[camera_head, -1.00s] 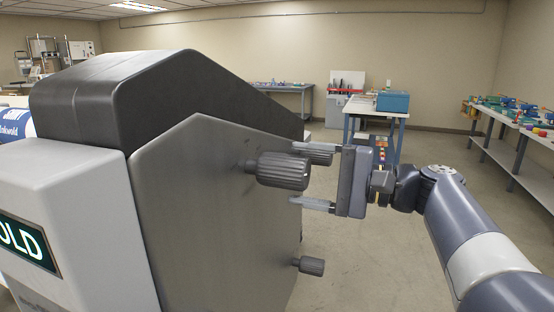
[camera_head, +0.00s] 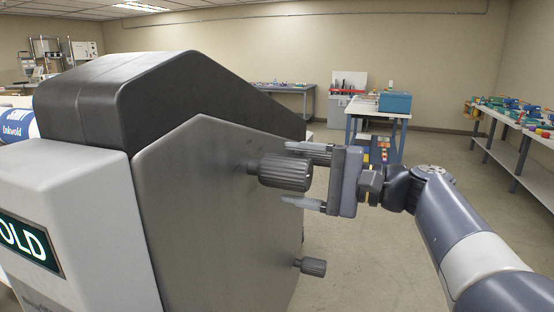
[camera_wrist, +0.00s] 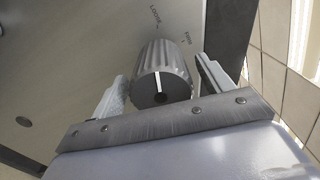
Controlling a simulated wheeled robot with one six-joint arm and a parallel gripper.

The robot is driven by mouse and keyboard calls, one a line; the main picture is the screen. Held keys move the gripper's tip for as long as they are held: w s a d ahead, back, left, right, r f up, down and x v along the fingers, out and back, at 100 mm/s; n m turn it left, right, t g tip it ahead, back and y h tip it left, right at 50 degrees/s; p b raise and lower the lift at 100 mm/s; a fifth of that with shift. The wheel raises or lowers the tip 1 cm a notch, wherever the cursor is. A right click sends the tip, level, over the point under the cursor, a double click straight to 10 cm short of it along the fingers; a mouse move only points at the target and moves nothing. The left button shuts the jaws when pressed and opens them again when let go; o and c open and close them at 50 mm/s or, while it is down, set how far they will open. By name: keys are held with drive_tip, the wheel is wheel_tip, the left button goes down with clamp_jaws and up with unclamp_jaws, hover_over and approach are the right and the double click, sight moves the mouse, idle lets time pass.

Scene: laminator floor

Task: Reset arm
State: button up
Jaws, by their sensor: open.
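My gripper (camera_head: 306,176) is open at the side of the laminator (camera_head: 205,210). Its two fingers lie above and below a grey ribbed knob (camera_head: 284,171) in the head view. In the wrist view the knob (camera_wrist: 162,75) stands between the open fingers, with space showing on both sides. A white line runs across the knob's end face. Lettering is printed on the panel beside the knob; one word looks like "LOOSE". I cannot tell from the head view whether a finger touches the knob.
A smaller knob (camera_head: 313,267) sticks out lower on the laminator's side panel. A table with a blue box (camera_head: 394,102) stands behind my arm. A long bench (camera_head: 520,125) with colourful items runs along the right. The floor between the machine and bench is clear.

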drive_tip(key=v, duration=0.9)
drive_tip(key=x, duration=1.1)
drive_tip(key=shift+s, duration=0.1)
drive_tip(key=p, duration=0.1)
drive_tip(key=m+p, duration=0.1)
drive_tip(key=shift+d+r+m+p, duration=0.2)
drive_tip(key=shift+r+m+p, duration=0.1)
drive_tip(key=shift+r, duration=0.05)
drive_tip(key=m+p, duration=0.5)
drive_tip(key=p, duration=0.1)
drive_tip(key=shift+p, duration=0.35)
drive_tip(key=m+p, duration=0.3)
drive_tip(key=p, duration=0.2)
drive_tip(key=shift+m, duration=0.4)
drive_tip(key=m+p, duration=0.3)
drive_tip(key=p, duration=0.1)
drive_tip(key=shift+d+m+p, duration=0.1)
drive_tip(key=shift+m+p, duration=0.25)
drive_tip(key=shift+m, duration=0.15)
drive_tip(key=shift+d+f+b, duration=0.3)
drive_tip(key=shift+d+b, duration=0.15)
drive_tip(key=shift+d, duration=0.15)
drive_tip(key=shift+s+d+r, duration=0.1)
drive_tip(key=shift+s+d, duration=0.25)
drive_tip(key=shift+d, duration=0.3)
